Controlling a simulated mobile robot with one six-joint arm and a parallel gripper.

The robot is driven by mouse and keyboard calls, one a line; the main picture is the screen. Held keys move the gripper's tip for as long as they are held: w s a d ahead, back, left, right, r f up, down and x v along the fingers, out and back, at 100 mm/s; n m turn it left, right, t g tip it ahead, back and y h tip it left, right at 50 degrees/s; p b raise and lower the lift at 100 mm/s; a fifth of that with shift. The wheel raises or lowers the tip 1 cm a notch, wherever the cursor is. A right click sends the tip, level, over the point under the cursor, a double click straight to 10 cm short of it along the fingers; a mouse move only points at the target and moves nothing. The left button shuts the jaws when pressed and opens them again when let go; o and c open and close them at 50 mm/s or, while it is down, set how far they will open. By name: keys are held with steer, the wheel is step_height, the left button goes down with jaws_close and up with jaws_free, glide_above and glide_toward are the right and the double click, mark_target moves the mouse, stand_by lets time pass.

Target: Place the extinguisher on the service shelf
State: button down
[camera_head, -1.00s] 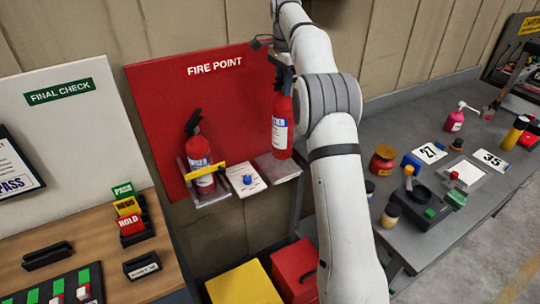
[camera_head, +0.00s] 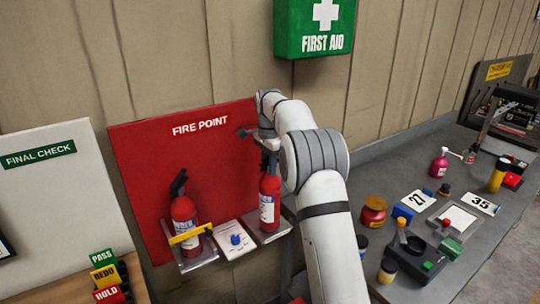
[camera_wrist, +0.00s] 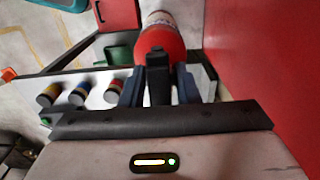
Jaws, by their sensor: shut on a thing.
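A red extinguisher (camera_head: 269,203) with a white label stands upright at the right pad of the metal shelf (camera_head: 272,234) under the FIRE POINT board. My gripper (camera_head: 266,145) is shut on its black top. In the wrist view the gripper (camera_wrist: 158,88) has its dark fingers either side of the black handle, with the red extinguisher body (camera_wrist: 160,42) beyond. The extinguisher's base looks at or just above the shelf surface; I cannot tell if it touches. A second extinguisher (camera_head: 184,217) stands on the left bracket behind a yellow strap (camera_head: 190,235).
A white card with a blue knob (camera_head: 235,239) lies between the two shelf pads. The red board (camera_head: 150,150) stands close behind. A grey bench (camera_head: 400,165) with bottles, number cards and tools is at right. The FINAL CHECK board (camera_head: 50,190) is at left.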

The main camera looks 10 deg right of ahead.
steer(key=shift+f, duration=0.25)
steer(key=c, duration=1.1)
jaws_free()
steer(key=shift+f, duration=0.15)
step_height(320, 180, up, 12)
steer(key=f, duration=0.1)
steer(key=s+r+n+t, duration=0.1)
steer(key=s+r+n, duration=0.4)
steer(key=s, duration=0.4)
steer(key=s+f+n+t, duration=0.25)
steer(key=s+n, duration=0.25)
steer(key=s, duration=1.7)
steer(key=s+f+n, duration=0.3)
steer(key=s+f, duration=0.6)
steer(key=s, duration=0.3)
steer(key=shift+s+d+n+p, duration=0.15)
steer(key=shift+d+n+p, duration=0.1)
steer(key=shift+n+p, duration=0.15)
